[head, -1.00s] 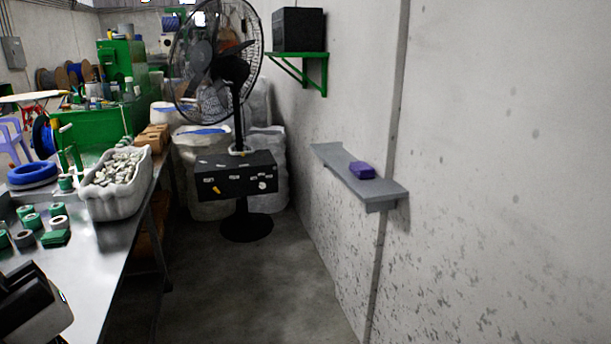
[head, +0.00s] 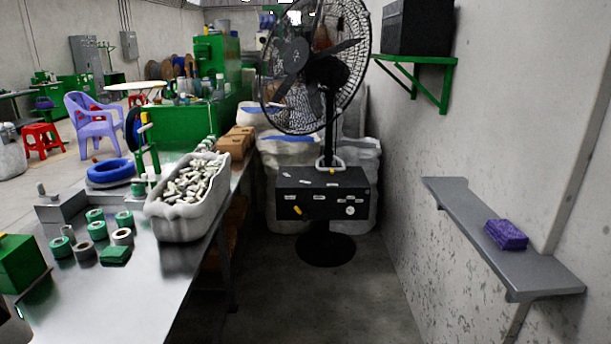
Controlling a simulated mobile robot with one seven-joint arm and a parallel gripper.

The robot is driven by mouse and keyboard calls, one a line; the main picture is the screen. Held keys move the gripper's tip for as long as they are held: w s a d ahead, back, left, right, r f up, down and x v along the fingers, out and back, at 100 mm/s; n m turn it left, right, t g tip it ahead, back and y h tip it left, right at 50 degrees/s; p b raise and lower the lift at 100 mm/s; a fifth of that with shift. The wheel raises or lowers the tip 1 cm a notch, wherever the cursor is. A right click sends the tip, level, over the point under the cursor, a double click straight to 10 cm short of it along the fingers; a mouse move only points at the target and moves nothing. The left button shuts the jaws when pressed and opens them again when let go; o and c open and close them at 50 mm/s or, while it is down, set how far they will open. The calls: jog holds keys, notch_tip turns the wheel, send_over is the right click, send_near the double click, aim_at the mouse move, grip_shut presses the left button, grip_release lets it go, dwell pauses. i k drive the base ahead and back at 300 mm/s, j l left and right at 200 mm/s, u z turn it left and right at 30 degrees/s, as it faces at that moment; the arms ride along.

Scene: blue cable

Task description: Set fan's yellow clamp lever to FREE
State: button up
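A black pedestal fan (head: 318,70) stands at the end of the aisle, in the middle of the head view. A black control box (head: 324,198) sits on its pole above a round base (head: 325,249). A small yellow lever (head: 297,211) shows at the lower left of the box's front, tilted. The labels beside it are too small to read. A round white dial is at the right of the front, and a white handle or ring is around the pole above the box. My gripper is not in view.
A steel workbench (head: 128,290) with a white tub (head: 186,215) and several tape rolls runs along the left. A grey wall shelf (head: 460,215) holding a purple block (head: 506,235) juts out on the right. The floor (head: 310,305) between is clear up to the fan.

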aim_at(304, 216)
jog(key=i+u, duration=0.1)
jog(key=i, duration=1.05)
jog(key=i+z, duration=0.45)
jog(key=i, duration=1.85)
